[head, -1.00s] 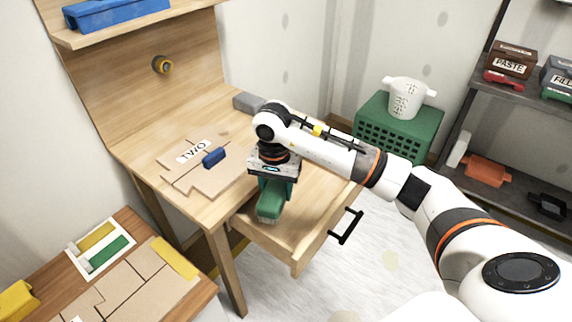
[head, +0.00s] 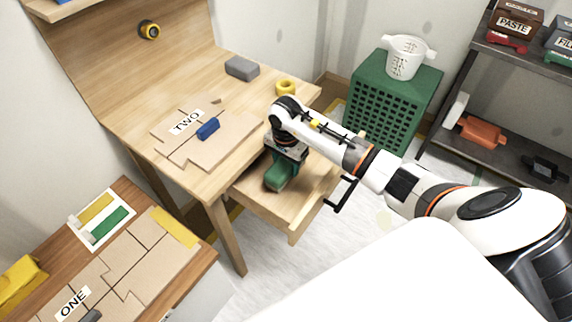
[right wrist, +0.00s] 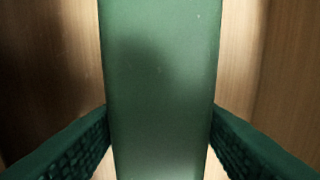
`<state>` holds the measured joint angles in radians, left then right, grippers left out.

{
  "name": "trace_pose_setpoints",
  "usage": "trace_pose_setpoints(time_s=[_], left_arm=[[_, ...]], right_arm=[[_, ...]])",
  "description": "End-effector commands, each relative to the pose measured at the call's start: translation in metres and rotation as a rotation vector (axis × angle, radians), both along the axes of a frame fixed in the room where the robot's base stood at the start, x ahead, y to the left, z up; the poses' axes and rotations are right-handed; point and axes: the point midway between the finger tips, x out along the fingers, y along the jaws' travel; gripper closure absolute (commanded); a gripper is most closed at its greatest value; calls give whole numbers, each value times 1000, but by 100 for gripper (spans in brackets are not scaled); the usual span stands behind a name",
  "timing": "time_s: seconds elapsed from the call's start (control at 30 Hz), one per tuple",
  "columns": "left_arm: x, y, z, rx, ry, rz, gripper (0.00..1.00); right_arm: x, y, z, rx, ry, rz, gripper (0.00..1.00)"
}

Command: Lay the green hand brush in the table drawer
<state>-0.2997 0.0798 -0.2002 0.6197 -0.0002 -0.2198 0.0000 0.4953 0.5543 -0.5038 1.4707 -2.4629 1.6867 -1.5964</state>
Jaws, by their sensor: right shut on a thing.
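The green hand brush (head: 277,179) is down inside the open table drawer (head: 267,207), in the head view. My right gripper (head: 283,163) reaches down into the drawer from above and is shut on the brush. In the right wrist view the green brush (right wrist: 160,90) fills the middle between the two dark green finger pads. Wood shows on both sides of it. Whether the brush touches the drawer floor cannot be told. The drawer is pulled out from the wooden table (head: 245,110) and has a black handle (head: 341,194). My left gripper is not in view.
On the table lie cardboard pieces marked TWO (head: 187,122), a blue object (head: 208,128), a grey block (head: 242,68) and a yellow roll (head: 285,87). A shelf is at the right.

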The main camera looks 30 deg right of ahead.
Motion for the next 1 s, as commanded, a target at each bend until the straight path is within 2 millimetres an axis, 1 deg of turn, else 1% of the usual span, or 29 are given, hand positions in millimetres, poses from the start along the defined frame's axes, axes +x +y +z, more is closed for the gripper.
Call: trace_pose_setpoints(time_s=[0.03,0.1,0.3,0.43,0.47,0.5,0.57,0.6,0.87,0.93,1.0], left_arm=[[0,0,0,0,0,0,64],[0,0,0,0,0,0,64],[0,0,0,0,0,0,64],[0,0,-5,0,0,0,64],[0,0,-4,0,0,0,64],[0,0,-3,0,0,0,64],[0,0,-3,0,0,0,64],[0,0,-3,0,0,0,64],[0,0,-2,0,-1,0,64],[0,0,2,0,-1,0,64],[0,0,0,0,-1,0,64]], right_arm=[[-1,1,-7,3,3,0,73],[0,0,-11,1,1,1,73],[0,0,-11,-1,0,2,73],[0,0,-15,-1,0,2,73],[0,0,-14,0,0,2,46],[0,0,-14,0,0,2,40],[0,0,-14,0,0,2,30],[0,0,-14,0,0,2,28],[0,1,-13,1,0,2,28],[0,1,-9,1,0,2,28],[1,0,-3,-1,-2,3,28]])
